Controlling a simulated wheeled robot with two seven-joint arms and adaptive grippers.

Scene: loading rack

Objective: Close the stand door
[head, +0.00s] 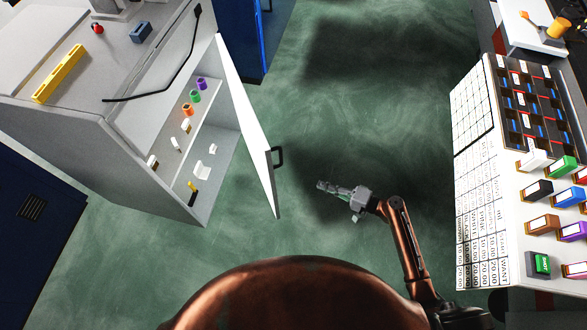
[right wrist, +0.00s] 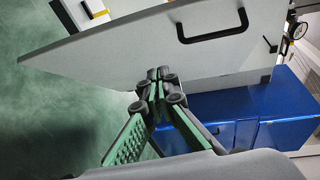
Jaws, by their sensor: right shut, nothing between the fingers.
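The stand (head: 60,110) is a grey cabinet at the upper left of the head view. Its white door (head: 250,130) stands open, swung out to the right, with a black handle (head: 278,157) on its outer face. My right gripper (head: 322,186) is shut and empty, to the right of the door and a little below the handle in the picture. In the right wrist view the closed fingertips (right wrist: 157,73) point at the grey door panel (right wrist: 120,55), and the black handle (right wrist: 212,27) lies above and right of them. Whether they touch the door I cannot tell. My left gripper is not in view.
Small coloured items (head: 194,96) sit on the stand's shelves. A yellow level (head: 58,73) lies on its top. A blue cabinet (head: 237,35) stands behind, and a rack with coloured bins (head: 540,190) stands at the right. Green floor (head: 370,110) between them is clear.

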